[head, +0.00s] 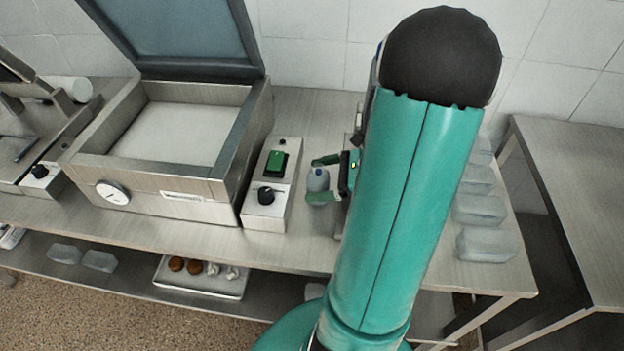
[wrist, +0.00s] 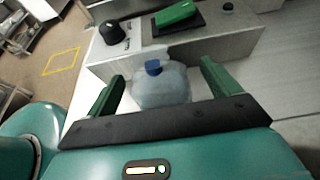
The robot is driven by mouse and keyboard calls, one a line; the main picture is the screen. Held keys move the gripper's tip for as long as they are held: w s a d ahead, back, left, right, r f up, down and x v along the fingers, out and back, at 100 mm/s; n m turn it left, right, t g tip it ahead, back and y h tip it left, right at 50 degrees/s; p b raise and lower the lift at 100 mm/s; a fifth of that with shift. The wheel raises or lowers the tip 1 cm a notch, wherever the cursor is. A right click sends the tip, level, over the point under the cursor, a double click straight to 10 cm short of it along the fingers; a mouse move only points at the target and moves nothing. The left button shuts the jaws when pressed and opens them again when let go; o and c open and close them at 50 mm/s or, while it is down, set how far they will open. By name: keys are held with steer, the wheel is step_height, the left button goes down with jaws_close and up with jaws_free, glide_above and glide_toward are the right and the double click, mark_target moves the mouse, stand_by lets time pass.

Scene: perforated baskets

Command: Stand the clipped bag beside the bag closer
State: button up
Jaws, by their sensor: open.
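A small translucent bluish bag (head: 317,183) with a blue top stands on the steel table, right of the control box. In the wrist view the bag (wrist: 163,92) has a blue clip (wrist: 152,67) at its top and looks upright. My gripper (head: 319,178) is open, with one green finger on each side of the bag. In the wrist view the fingers of my gripper (wrist: 161,84) flank it with gaps showing. I cannot tell for sure which device is the bag closer. My arm hides part of the table to the right of the bag.
The control box (head: 257,211), with a green switch and black knob, stands close left of the bag. Beyond it is a steel chamber machine (head: 150,190) with its lid raised. Several pale bags (head: 487,244) line the table's right end. A tray (head: 205,286) sits on the lower shelf.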

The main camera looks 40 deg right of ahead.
steer(key=v, duration=0.9)
steer(key=shift+s+d+r, duration=0.2)
steer(key=shift+s+r, duration=0.05)
steer(key=shift+s, duration=0.05)
